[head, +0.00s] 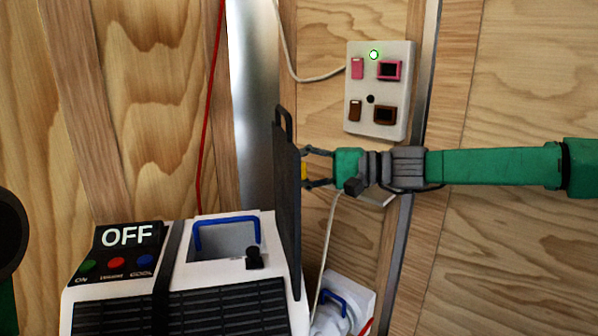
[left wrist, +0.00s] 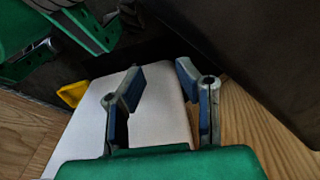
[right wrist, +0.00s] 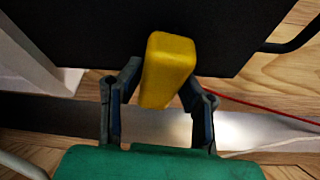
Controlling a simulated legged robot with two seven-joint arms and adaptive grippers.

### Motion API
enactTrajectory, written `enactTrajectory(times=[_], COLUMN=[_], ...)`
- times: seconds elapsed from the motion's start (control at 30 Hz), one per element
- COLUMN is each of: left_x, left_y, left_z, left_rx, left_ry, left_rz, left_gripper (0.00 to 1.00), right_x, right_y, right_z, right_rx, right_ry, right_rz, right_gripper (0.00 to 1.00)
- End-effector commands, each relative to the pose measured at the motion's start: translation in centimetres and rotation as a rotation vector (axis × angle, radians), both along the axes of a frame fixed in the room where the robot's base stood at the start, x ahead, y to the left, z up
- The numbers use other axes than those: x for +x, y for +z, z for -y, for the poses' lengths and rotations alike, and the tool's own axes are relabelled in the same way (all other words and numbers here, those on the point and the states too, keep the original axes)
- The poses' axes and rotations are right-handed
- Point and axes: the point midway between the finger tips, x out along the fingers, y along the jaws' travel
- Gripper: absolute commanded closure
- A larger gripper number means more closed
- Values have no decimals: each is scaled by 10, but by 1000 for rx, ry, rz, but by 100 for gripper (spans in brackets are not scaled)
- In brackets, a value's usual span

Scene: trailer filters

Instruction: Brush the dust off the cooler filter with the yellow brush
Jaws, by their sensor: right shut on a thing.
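The cooler filter (head: 287,200) is a thin black panel with a handle on top, upright and nearly edge-on at the cooler's right side. My right gripper (head: 304,168) reaches in from the right, shut on the yellow brush (head: 304,172). In the right wrist view the yellow brush (right wrist: 168,70) sits between the fingers, against or very close to the black filter face (right wrist: 95,30). Bristles and dust cannot be made out. My left gripper (left wrist: 155,85) shows only in its wrist view, with fingers apart and nothing between them, over a white surface.
The white cooler (head: 225,285) has an OFF display, several coloured buttons and an open top recess with a blue handle (head: 226,220). A switch panel (head: 379,90) is on the wooden wall above my right arm. Cables hang near the filter. A yellow piece (left wrist: 73,92) shows in the left wrist view.

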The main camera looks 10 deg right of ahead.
Motion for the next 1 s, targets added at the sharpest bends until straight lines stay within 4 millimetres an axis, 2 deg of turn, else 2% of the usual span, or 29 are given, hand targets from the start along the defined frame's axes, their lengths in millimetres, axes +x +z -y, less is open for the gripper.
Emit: enactTrajectory(times=[0.33,0.8,1.0], left_x=[0,0,0], left_y=[1,12,14], left_z=[0,0,0], left_rx=[0,0,0], left_ry=[0,0,0], left_rz=[0,0,0], left_gripper=[71,71,71], right_x=[0,1,1], right_y=[0,1,0], right_z=[4,50,60], right_rx=[0,1,0], right_ry=[0,-1,0], right_rz=[0,0,1], right_gripper=[94,94,94])
